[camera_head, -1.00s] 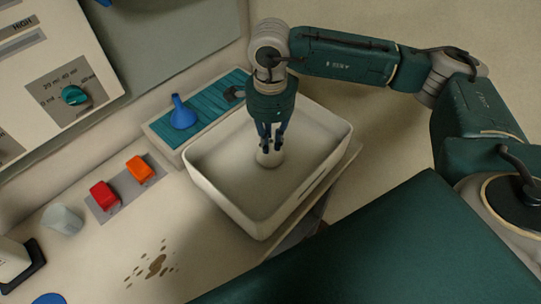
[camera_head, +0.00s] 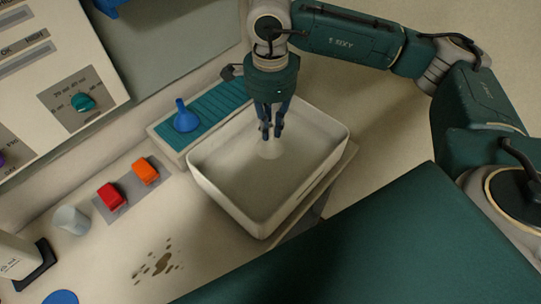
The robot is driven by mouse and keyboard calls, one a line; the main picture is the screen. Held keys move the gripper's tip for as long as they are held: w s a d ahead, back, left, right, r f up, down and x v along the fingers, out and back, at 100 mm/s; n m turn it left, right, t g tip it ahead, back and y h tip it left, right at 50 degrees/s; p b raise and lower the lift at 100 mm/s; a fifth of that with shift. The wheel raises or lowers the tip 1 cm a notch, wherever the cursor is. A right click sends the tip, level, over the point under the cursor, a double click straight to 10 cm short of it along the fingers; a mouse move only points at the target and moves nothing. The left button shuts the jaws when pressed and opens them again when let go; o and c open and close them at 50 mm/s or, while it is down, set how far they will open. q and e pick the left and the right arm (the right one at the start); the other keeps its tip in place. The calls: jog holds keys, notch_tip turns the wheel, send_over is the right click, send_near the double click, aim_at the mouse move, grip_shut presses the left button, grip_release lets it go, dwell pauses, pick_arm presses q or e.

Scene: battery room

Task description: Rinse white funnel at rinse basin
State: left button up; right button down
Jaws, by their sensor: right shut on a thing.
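The rinse basin (camera_head: 245,208) is a white rectangular tub on the bench in the middle of the head view. My right gripper (camera_head: 269,136) points down over the back part of the basin. It is shut on the white funnel (camera_head: 270,151), which hangs below the fingertips inside the basin outline. The funnel is pale against the basin floor, and I cannot tell whether it touches the bottom. My left gripper is not in view.
A blue funnel (camera_head: 186,118) stands on a teal ribbed rack (camera_head: 218,104) behind the basin. Red (camera_head: 112,195) and orange (camera_head: 146,171) blocks, a whitish cup (camera_head: 71,220) and a brown spill (camera_head: 158,263) are on the bench at left. A control panel (camera_head: 70,75) stands behind.

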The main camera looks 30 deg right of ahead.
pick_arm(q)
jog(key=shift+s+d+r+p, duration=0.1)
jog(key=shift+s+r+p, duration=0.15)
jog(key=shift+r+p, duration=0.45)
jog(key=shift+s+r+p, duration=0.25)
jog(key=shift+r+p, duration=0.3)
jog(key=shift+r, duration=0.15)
pick_arm(e)
jog(key=shift+r, duration=2.9)
jog(key=shift+r+p, duration=0.9)
jog(key=shift+r, duration=1.15)
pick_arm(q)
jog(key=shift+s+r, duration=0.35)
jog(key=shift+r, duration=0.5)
pick_arm(e)
jog(key=shift+f, duration=0.1)
